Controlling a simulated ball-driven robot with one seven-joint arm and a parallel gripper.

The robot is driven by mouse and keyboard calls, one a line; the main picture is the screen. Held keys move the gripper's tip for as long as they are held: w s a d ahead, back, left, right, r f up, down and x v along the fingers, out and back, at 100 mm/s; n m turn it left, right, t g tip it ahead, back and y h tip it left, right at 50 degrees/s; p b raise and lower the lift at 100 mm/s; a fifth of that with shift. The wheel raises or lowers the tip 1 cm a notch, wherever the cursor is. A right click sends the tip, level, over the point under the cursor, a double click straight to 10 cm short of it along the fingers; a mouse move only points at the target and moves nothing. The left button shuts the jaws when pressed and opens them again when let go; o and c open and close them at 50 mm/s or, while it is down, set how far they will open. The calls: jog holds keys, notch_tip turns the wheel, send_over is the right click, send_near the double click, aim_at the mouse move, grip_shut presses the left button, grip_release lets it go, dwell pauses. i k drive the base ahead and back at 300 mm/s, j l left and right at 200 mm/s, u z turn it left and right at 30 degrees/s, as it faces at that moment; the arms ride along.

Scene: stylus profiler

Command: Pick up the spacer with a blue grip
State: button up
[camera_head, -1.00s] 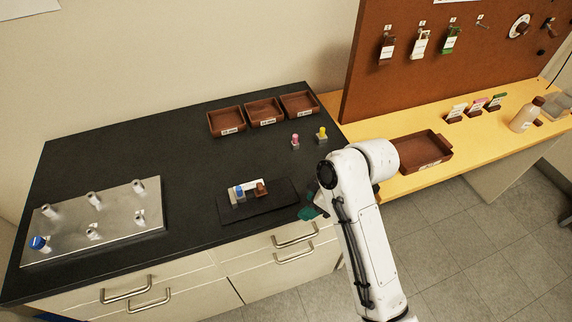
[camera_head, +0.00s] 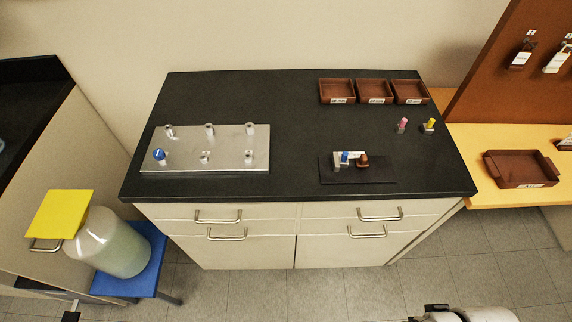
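A small piece with a blue grip (camera_head: 345,157) stands upright on the black mat (camera_head: 375,178) at the right of the dark worktop, in front of a white label and beside a brown knob-like piece (camera_head: 364,161). It looks like the blue-grip spacer. A second blue-topped piece, a rounder blue knob (camera_head: 159,154), sits at the front left of the metal plate (camera_head: 225,165). Similar small pieces with a pink grip (camera_head: 402,124) and a yellow grip (camera_head: 429,124) stand at the back right.
Three brown trays (camera_head: 337,99) line the back right. A larger brown tray (camera_head: 521,178) lies on the yellow bench (camera_head: 489,199). Below the worktop are drawers (camera_head: 219,231). At left a large bottle (camera_head: 113,246) stands on a blue stool (camera_head: 146,275). Floor before the cabinet is clear.

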aim_at(344, 161)
jog(key=i+l+u, duration=0.1)
jog(key=u, duration=0.35)
jog(key=l+u, duration=0.2)
jog(key=u, duration=0.25)
jog(key=i+l+u, duration=0.1)
jog(key=u, duration=0.3)
jog(key=l+u, duration=0.3)
jog(key=u, duration=0.15)
